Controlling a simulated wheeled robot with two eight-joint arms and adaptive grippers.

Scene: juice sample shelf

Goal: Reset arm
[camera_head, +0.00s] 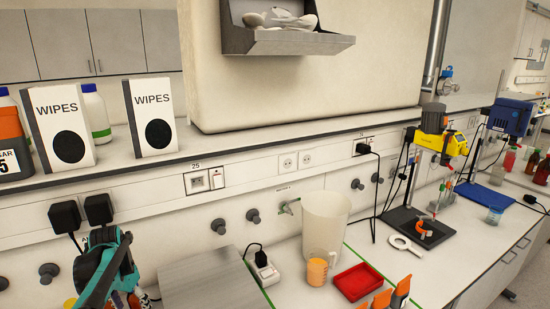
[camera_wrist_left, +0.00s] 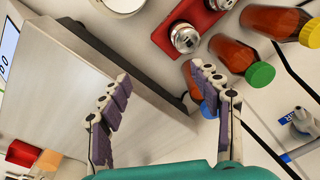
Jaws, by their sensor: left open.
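My left arm (camera_head: 108,265) comes in at the lower left of the head view, teal, in front of the wall. Its fingertips are hard to make out there. In the left wrist view my left gripper (camera_wrist_left: 161,74) is open, its two purple-padded fingers spread apart with nothing between them. The fingers are seen against a grey metal-topped device (camera_wrist_left: 70,90) and the white bench. A bottle with a blue cap (camera_wrist_left: 208,110) is partly hidden behind the right finger. My right gripper is in neither view.
In the wrist view, bottles of orange-brown liquid (camera_wrist_left: 230,52) and a red tray with metal-capped jars (camera_wrist_left: 186,38) lie near the fingers. In the head view, a pitcher (camera_head: 325,222), orange beaker (camera_head: 317,271) and red tray (camera_head: 358,282) stand on the bench. A shelf (camera_head: 110,172) runs above.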

